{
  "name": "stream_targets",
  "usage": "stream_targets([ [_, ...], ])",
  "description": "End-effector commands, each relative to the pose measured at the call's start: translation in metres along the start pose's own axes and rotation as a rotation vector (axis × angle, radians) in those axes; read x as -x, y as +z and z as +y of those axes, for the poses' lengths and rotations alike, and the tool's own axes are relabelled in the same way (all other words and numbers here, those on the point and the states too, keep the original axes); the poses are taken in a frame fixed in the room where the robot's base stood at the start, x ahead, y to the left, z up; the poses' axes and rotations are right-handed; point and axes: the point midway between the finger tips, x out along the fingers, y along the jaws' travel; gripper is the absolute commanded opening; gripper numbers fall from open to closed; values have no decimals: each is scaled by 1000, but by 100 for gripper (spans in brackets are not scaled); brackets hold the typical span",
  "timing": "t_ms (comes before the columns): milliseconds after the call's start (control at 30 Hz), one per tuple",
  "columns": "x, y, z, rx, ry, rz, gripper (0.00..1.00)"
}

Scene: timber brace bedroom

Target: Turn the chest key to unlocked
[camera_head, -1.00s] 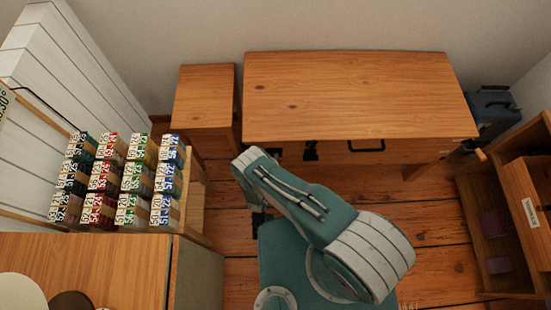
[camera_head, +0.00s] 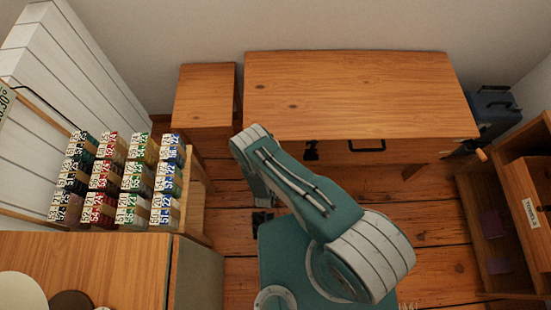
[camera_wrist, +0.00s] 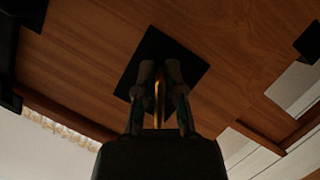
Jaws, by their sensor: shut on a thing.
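In the wrist view my gripper (camera_wrist: 160,72) has its two dark fingers close together in front of a black square plate (camera_wrist: 188,65) on a wooden face. A thin gold key (camera_wrist: 159,102) shows in the narrow gap between the fingers, and they are shut on it. The plate looks tilted in this view. The fingers cover the key's tip and the middle of the plate, so how the key sits there is hidden. In the head view my arm hides the gripper and key, and I cannot pick out the plate.
In the head view a wooden desk (camera_head: 360,90) and a low wooden cabinet (camera_head: 204,95) stand against the back wall. A rack of numbered packets (camera_head: 125,175) is at left, open shelving (camera_head: 500,215) at right. Some wooden floor (camera_head: 430,215) is clear between them.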

Motion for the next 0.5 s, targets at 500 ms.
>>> stream_targets([
  [500,1,2,-4,-406,-176,-8,0],
])
